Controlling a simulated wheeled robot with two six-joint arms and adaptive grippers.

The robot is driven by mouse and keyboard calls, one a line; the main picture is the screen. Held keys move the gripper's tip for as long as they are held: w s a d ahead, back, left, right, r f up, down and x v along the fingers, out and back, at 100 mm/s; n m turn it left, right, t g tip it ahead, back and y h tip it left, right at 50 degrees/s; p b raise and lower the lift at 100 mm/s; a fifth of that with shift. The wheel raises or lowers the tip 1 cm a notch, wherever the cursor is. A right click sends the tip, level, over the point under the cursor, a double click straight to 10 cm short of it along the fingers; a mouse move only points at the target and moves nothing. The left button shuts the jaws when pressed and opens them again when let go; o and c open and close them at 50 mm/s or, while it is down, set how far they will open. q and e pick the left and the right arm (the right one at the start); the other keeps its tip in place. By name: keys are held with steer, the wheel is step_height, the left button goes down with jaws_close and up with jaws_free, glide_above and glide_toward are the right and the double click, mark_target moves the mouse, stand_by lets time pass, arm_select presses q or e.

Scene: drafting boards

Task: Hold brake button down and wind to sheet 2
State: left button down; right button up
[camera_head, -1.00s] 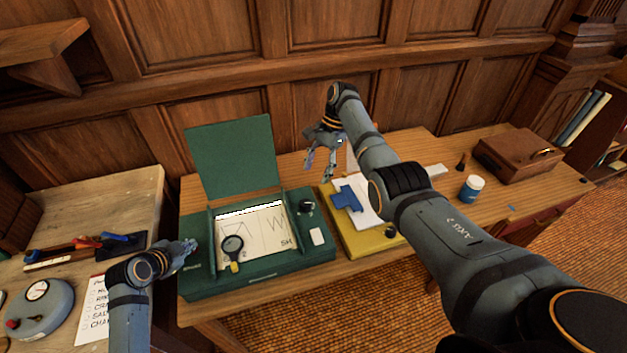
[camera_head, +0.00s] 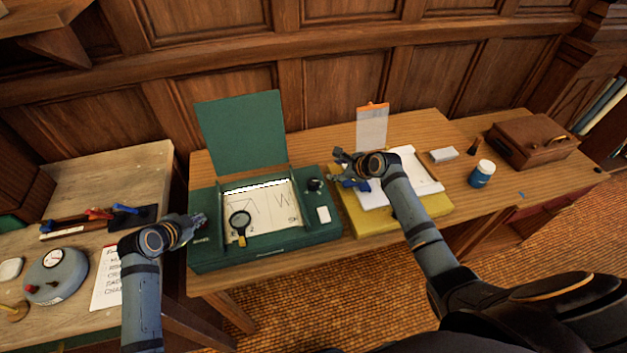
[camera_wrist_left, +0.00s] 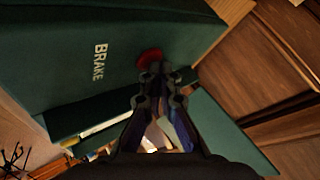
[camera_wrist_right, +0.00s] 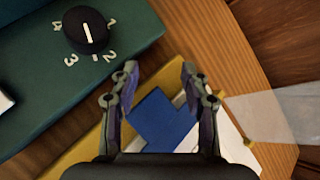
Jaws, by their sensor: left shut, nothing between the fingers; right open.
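The green drafting case (camera_head: 262,255) stands on the desk with its lid (camera_head: 240,132) raised. Its paper sheet (camera_head: 275,203) shows line drawings and the letters SH near the right edge. A black knob (camera_head: 314,185) ringed by numbers 1 to 4 is on the case's right side; it also shows in the right wrist view (camera_wrist_right: 88,31). The red button (camera_wrist_left: 150,57) is beside the word BRAKE. My left gripper (camera_head: 200,222) is shut and empty, its tips overlapping the button's edge in view; contact is unclear. My right gripper (camera_wrist_right: 158,72) is open and empty, right of the knob.
A magnifier (camera_head: 240,221) lies over the sheet. Right of the case are a yellow board (camera_head: 385,226) with papers, a blue piece (camera_wrist_right: 160,118) and an upright card (camera_head: 372,130). A blue jar (camera_head: 482,175) and brown box (camera_head: 532,142) stand further right.

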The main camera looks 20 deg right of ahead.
mark_target(315, 182)
arm_select(q)
steer(key=shift+s, duration=0.1)
arm_select(e)
steer(key=s+a+r+m+t, duration=0.1)
steer(key=s+m, duration=0.1)
steer(key=s, duration=0.2)
steer(key=s+a+r+m+t, duration=0.1)
steer(key=s+a+m, duration=0.1)
steer(key=s, duration=0.2)
steer(key=s+a+r+m+t+y, duration=0.1)
steer(key=s+m, duration=0.1)
steer(key=s, duration=0.2)
steer(key=shift+a+r+m+t, duration=0.25)
steer(key=shift+a+m+t, duration=0.05)
steer(key=shift+a+t, duration=0.1)
steer(key=shift+w, duration=0.1)
steer(key=x, duration=1.2)
steer(key=shift+a, duration=0.1)
steer(key=c, duration=0.9)
